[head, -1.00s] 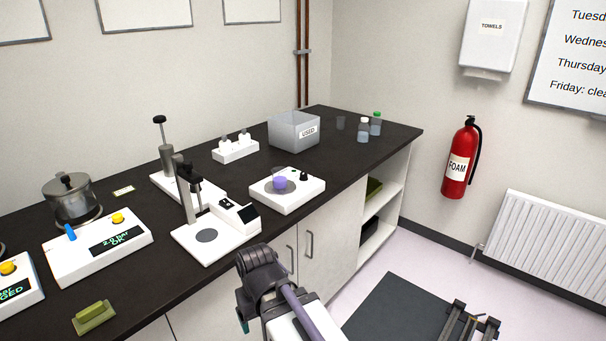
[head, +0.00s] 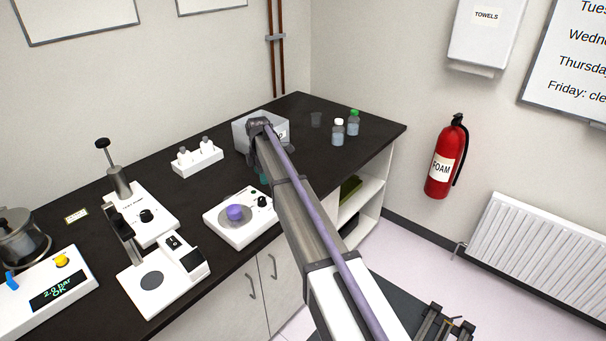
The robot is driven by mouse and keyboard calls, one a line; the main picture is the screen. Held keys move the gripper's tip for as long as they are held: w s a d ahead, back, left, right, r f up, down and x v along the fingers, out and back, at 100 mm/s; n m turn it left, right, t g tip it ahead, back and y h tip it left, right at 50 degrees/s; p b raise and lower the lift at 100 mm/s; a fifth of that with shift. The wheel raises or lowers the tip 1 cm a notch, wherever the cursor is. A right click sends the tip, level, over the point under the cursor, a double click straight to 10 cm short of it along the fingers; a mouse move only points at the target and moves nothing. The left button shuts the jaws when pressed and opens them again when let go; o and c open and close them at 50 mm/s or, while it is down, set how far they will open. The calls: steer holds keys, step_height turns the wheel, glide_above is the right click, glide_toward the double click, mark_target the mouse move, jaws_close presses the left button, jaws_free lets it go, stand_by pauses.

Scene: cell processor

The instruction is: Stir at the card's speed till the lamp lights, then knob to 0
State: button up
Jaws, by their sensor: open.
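The white stirrer box (head: 232,228) stands near the bench's front edge in the head view. I cannot make out a lit lamp.
A press-like device (head: 150,285) and a white rack (head: 197,160) stand left of the stirrer.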

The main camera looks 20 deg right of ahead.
mark_target(262, 198)
steer(key=f+n+b, duration=0.1)
steer(key=f+b, duration=0.2)
steer(key=a+f+n+b, duration=0.1)
steer(key=f+b, duration=0.3)
steer(key=f+n+b, duration=0.2)
steer(key=f+b, duration=0.1)
steer(key=b, duration=0.1)
steer(key=shift+s+a+f, duration=0.15)
steer(key=shift+s+f, duration=0.2)
steer(key=shift+s, duration=0.05)
steer(key=shift+r, duration=0.1)
steer(key=c, duration=0.9)
